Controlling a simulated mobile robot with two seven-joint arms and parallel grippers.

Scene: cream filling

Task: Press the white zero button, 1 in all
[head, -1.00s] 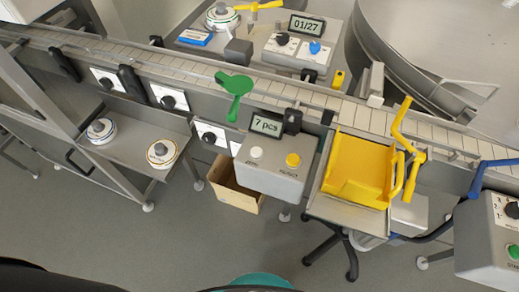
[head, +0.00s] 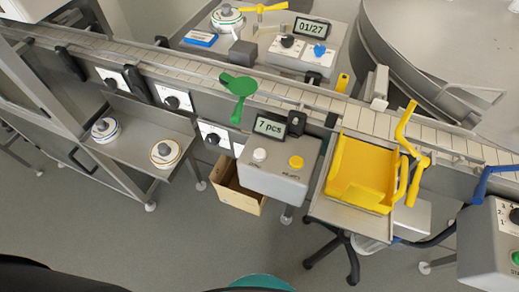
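The white button (head: 260,155) sits on top of a grey control box (head: 275,180) in the middle of the head view. A yellow button (head: 296,162) is to its right on the same box. A small display (head: 269,126) behind the buttons reads "7 pcs". Nothing touches the white button. Neither of my grippers shows in the head view.
A conveyor (head: 300,97) runs across behind the box. A green lever (head: 239,87) stands behind the display. A yellow tray (head: 362,175) is to the right, a cardboard box (head: 236,195) below left. A second display (head: 311,28) reads "01/27". Open floor lies in front.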

